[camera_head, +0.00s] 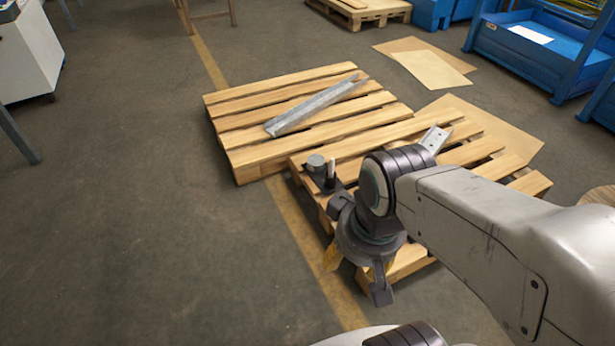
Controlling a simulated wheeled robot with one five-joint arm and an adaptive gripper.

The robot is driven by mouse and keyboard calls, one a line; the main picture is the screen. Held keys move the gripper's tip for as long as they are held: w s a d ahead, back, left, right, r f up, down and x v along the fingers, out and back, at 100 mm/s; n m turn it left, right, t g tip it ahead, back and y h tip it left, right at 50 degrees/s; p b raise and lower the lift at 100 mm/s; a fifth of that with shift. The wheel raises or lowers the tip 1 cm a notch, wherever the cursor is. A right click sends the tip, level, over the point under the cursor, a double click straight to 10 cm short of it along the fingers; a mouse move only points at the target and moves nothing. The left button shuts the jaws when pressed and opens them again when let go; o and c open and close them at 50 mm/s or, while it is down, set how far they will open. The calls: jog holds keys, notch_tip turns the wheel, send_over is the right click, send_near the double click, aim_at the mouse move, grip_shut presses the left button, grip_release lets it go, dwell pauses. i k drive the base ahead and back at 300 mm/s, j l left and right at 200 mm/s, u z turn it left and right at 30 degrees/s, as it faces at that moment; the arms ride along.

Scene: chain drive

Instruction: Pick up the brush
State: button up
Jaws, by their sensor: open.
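I cannot make out a brush for certain. A small dark object with a round grey top (316,162) and a pale upright piece (331,170) beside it stand at the left corner of the nearer wooden pallet (375,142). I cannot tell whether either is part of a brush. My gripper (357,278) points down at the front left edge of this pallet, nearer the camera than those items. Its fingers are apart, and no held object shows between them. My arm and gripper hide much of the pallet's front and middle.
A second pallet (240,106) lies behind, with a long grey metal channel (315,106) on it. A metal bracket (434,139) lies on the nearer pallet. Cardboard sheets (432,68) and blue bins (540,55) are at right.

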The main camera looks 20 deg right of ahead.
aim_at(332, 160)
jog(key=i+j, duration=0.45)
jog(key=j, duration=0.15)
jog(key=i+j, duration=0.45)
jog(key=j, duration=0.15)
jog(key=i+u, duration=0.1)
jog(key=i, duration=1.4)
jog(key=i+l, duration=0.5)
jog(key=i, duration=0.15)
